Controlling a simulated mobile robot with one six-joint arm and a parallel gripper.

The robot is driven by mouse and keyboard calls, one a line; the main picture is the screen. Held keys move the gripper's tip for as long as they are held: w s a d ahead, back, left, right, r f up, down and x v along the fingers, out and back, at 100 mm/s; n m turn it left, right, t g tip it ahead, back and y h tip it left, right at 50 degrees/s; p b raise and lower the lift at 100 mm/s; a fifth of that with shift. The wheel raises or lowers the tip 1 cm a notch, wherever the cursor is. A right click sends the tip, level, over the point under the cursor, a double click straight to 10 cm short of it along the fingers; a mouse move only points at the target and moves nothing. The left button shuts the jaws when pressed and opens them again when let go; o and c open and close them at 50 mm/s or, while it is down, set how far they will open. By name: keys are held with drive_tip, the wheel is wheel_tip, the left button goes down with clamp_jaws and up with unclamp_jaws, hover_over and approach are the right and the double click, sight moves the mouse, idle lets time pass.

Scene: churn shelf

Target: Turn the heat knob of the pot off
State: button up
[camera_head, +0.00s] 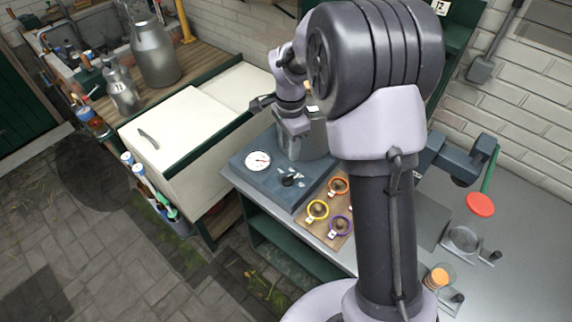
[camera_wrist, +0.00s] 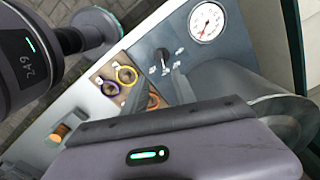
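The heat knob (camera_head: 289,180) is a small black knob with white marks around it, on top of a blue-grey heater box (camera_head: 252,182). It also shows in the wrist view (camera_wrist: 162,58), where it looks dark and upright. A round white gauge with a red needle (camera_head: 257,161) sits beside it. The grey metal pot (camera_head: 312,148) stands on the box, partly behind my arm. My gripper (camera_wrist: 178,86) is above the box, short of the knob and apart from it. Its finger area is small and partly hidden by its own body, so its opening is unclear.
A wooden board with orange, yellow and purple rings (camera_head: 318,210) lies right of the box. A white chest (camera_head: 185,125) stands to the left.

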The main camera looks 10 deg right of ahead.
sight(289, 176)
drive_tip(key=f, duration=0.4)
drive_tip(key=f+b, duration=0.1)
drive_tip(key=f, duration=0.3)
drive_tip(key=f+b, duration=0.1)
drive_tip(key=f, duration=0.3)
drive_tip(key=shift+w+f, duration=0.25)
drive_tip(key=shift+f, duration=0.05)
clamp_jaws()
